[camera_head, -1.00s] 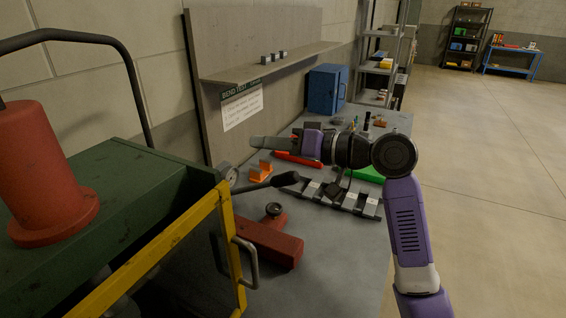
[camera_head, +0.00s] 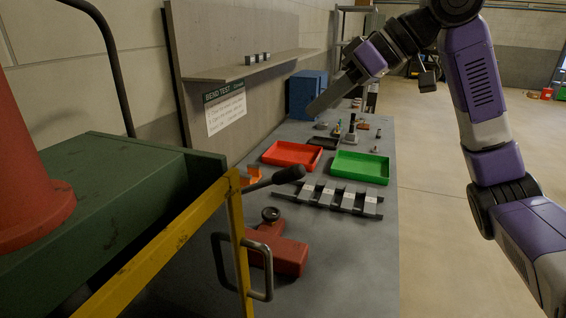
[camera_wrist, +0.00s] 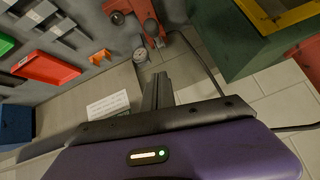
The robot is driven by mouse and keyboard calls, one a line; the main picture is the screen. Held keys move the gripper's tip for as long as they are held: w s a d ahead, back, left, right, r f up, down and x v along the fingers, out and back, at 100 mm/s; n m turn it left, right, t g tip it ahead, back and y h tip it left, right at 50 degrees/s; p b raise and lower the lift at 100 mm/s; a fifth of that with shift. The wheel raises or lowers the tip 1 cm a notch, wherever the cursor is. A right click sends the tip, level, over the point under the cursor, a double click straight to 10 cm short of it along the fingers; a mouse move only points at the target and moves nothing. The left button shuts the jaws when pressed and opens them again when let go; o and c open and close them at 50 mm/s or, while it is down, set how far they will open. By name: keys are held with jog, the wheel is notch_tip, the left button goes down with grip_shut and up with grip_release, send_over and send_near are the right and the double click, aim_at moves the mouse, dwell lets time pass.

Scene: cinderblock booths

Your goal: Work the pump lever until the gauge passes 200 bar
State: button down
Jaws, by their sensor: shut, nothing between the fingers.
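The red pump (camera_head: 280,250) lies on the grey bench beyond the yellow frame, with a dark round cap on top. Its lever (camera_head: 288,174) has a black grip and slants up to the right. My gripper (camera_head: 318,104) is shut and empty, raised above the far part of the bench, well apart from the lever. Its fingers (camera_wrist: 156,92) also show in the wrist view.
A green press with a yellow frame (camera_head: 180,232) and a red cylinder (camera_head: 28,165) stand at the near left. A red tray (camera_head: 292,155), a green tray (camera_head: 360,167), a slotted rack (camera_head: 330,197) and a blue cabinet (camera_head: 305,95) are on the bench. Floor on the right is open.

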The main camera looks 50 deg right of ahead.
dwell(0.4)
jog(key=p+x, duration=0.1)
jog(key=x, duration=0.8)
jog(key=shift+f, duration=0.15)
jog(key=f, duration=0.1)
jog(key=s+f, duration=0.1)
jog(key=shift+f, duration=0.4)
jog(key=shift+s+a+f, duration=0.1)
jog(key=shift+s+f, duration=0.25)
jog(key=shift+f, duration=0.2)
